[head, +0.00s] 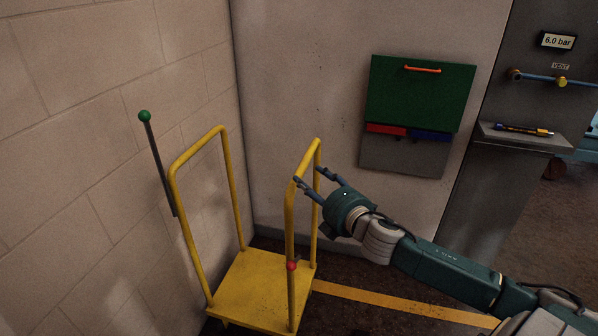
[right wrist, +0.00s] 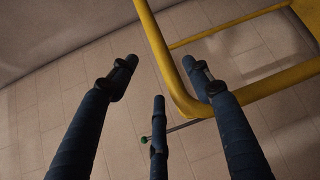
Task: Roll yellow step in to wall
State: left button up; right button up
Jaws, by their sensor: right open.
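The yellow step (head: 258,288) is a low platform with a tall yellow handrail on each side, standing on the floor close to the block wall (head: 80,150). My right gripper (head: 308,175) is open at the upper part of the right handrail, its fingers on either side of the rail. In the right wrist view the yellow rail (right wrist: 163,55) runs between the open fingers of my right gripper (right wrist: 160,68); I cannot tell whether they touch it. My left gripper is not in view.
A green-knobbed lever (head: 145,117) stands beside the left handrail, near the wall. A red knob (head: 292,266) sits low at the right handrail. A green panel (head: 418,95) hangs on the back wall. A yellow floor stripe (head: 390,300) runs right across open floor.

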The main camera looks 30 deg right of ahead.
aim_at(301, 174)
jog(key=w, duration=0.4)
jog(key=w+f+p, duration=0.1)
jog(key=w, duration=0.2)
jog(key=shift+d, duration=0.3)
jog(key=shift+w+f, duration=0.1)
jog(key=shift+w, duration=0.35)
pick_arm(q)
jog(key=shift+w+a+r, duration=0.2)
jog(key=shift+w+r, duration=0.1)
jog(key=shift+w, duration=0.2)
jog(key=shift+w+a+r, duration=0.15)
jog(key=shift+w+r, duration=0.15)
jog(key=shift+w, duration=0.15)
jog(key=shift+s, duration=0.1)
pick_arm(e)
jog(key=shift+c, duration=1.2)
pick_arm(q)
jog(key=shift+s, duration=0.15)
pick_arm(e)
grip_shut()
